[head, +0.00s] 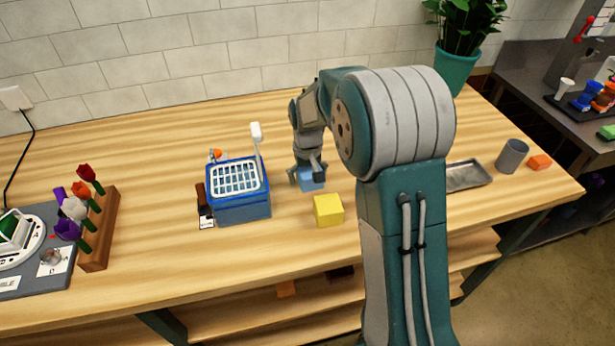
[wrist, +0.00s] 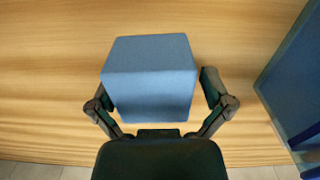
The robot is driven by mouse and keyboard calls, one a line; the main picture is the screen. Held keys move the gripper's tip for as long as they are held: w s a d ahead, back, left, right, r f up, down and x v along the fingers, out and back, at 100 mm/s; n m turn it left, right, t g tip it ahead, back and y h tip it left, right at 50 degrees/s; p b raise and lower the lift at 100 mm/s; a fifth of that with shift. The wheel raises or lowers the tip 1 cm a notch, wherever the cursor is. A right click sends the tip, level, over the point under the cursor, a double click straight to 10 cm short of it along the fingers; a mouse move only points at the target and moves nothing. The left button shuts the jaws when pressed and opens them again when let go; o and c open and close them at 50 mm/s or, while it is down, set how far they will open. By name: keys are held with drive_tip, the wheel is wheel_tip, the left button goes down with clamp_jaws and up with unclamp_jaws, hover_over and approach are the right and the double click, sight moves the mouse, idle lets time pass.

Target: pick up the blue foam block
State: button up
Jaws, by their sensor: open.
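The blue foam block (head: 312,181) sits on the wooden table, right of the blue bin, partly hidden by my gripper in the head view. In the wrist view the blue foam block (wrist: 150,77) is large and near the middle. My gripper (head: 308,175) is above and around the block, pointing down. In the wrist view my gripper (wrist: 158,98) is open, one finger on each side of the block's lower part. A gap shows at the right finger; the left finger is close to the block, and I cannot tell if it touches.
A yellow block (head: 328,210) lies just in front of the blue block. The blue bin (head: 243,208) with a white grid stands to the left. A wooden flower rack (head: 100,232) stands far left.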

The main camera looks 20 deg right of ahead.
drive_tip(key=shift+a, duration=0.1)
drive_tip(key=shift+r, duration=0.1)
drive_tip(key=c, duration=0.3)
drive_tip(key=shift+d, duration=0.4)
drive_tip(key=shift+c, duration=1.1)
